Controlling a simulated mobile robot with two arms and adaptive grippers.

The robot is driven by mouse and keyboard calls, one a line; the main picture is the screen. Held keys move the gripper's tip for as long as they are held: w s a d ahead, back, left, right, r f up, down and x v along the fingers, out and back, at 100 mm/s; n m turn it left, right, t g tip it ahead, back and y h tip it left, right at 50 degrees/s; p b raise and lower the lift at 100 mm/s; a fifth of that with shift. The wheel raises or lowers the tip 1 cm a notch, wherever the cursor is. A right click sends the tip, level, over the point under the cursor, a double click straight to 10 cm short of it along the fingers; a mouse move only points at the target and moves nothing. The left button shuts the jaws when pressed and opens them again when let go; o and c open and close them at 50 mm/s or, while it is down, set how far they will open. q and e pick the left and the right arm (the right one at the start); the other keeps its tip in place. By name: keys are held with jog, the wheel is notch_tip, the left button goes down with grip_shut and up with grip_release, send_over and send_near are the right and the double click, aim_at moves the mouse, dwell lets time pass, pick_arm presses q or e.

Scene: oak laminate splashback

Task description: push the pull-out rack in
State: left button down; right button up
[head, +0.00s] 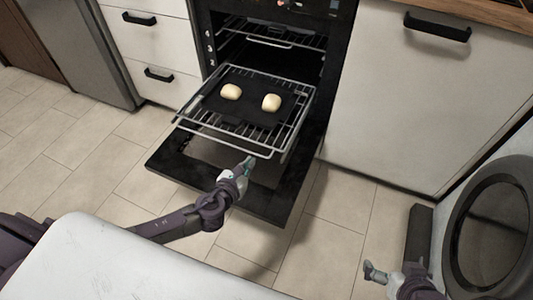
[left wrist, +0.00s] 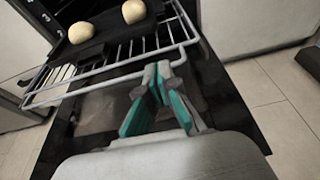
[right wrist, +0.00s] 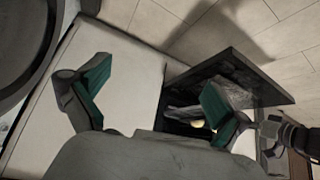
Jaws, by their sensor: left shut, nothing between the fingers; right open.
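The pull-out rack (head: 262,143) is a wire oven rack that sticks out of the oven over its lowered door. A black tray (head: 250,91) with two pale rolls lies on it. The rack also shows in the left wrist view (left wrist: 118,65). My left gripper (head: 247,163) is shut and empty, with its fingertips at the rack's front bar; I cannot tell whether they touch it. The fingertips also show close to the bar in the left wrist view (left wrist: 158,72). My right gripper (head: 376,273) is open and empty, low at the right, away from the rack.
The oven door (head: 270,203) hangs open below the rack. White drawers (head: 152,47) stand left of the oven and a white cabinet front (head: 410,100) stands right of it. A machine with a round dark door (head: 488,235) is at the far right. The tiled floor (head: 325,235) between is clear.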

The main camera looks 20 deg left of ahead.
pick_arm(q)
jog(key=b, duration=0.2)
send_near(266, 142)
jog(key=x, duration=0.4)
jog(key=shift+w+f, duration=0.1)
jog(key=shift+w, duration=0.55)
pick_arm(e)
jog(key=w+a+r+t+y, duration=0.2)
jog(key=w+a+r+t, duration=0.1)
jog(key=w+r+t, duration=0.3)
jog(key=shift+w+a+r+t, duration=0.25)
jog(key=shift+w+r+t, duration=0.15)
jog(key=shift+w+r, duration=0.7)
jog(key=shift+w+f, duration=0.2)
jog(key=shift+f, duration=0.05)
